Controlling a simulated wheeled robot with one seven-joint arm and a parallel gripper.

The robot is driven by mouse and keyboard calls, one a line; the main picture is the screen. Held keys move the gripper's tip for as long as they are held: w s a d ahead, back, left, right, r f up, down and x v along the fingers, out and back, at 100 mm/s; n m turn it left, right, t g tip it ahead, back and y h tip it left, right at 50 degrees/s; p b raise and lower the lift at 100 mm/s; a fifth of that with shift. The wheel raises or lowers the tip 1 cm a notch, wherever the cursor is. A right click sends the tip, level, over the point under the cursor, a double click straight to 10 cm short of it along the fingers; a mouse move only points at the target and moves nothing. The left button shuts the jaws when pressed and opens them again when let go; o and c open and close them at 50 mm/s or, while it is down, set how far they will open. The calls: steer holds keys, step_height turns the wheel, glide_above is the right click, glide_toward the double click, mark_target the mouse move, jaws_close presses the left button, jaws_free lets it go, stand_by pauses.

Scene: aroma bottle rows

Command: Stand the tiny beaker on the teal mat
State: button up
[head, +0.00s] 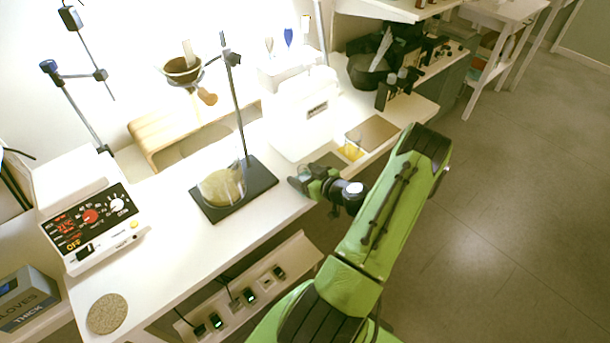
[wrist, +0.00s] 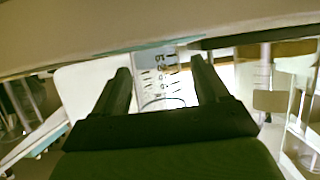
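The tiny beaker (wrist: 158,77) is clear, with dark graduation marks. It shows between the two dark fingers of my gripper (wrist: 163,72) in the wrist view and fills the gap at their tips, so my gripper looks shut on it. A thin teal strip, seen edge-on, looks like the teal mat (wrist: 115,53) close to the beaker's end; I cannot tell whether they touch. In the head view my gripper (head: 302,183) is over the bench's front edge, right of the black stand base. A dull grey-green patch (head: 328,161) lies just beyond it. The beaker cannot be made out there.
A flask (head: 222,187) stands on the black base (head: 262,181) with an upright rod, close left of my gripper. A white device (head: 305,112) stands behind. A yellow item (head: 350,152) and a brown mat (head: 373,133) lie to the right.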

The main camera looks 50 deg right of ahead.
steer(key=shift+s+r+p, duration=0.15)
steer(key=shift+r+p, duration=0.15)
steer(key=shift+p, duration=0.05)
steer(key=v, duration=1.2)
steer(key=w+a+r+n+g+y, duration=0.3)
steer(key=w+a+r, duration=0.15)
steer(key=a, duration=0.35)
steer(key=w+a+r+n+g+y, duration=0.35)
steer(key=w+a, duration=0.25)
steer(key=a, duration=0.3)
steer(key=s+a+r+m+g+h, duration=0.1)
steer(key=s+a+r+m+h, duration=0.2)
steer(key=s+a+r, duration=0.9)
steer(key=a+r+m, duration=0.1)
steer(key=a+r, duration=0.1)
steer(key=a, duration=0.1)
steer(key=shift+a+r+p, duration=0.15)
steer(key=shift+r+p, duration=0.1)
steer(key=shift+p, duration=0.15)
steer(key=shift+w+h, duration=0.1)
steer(key=shift+h, duration=0.15)
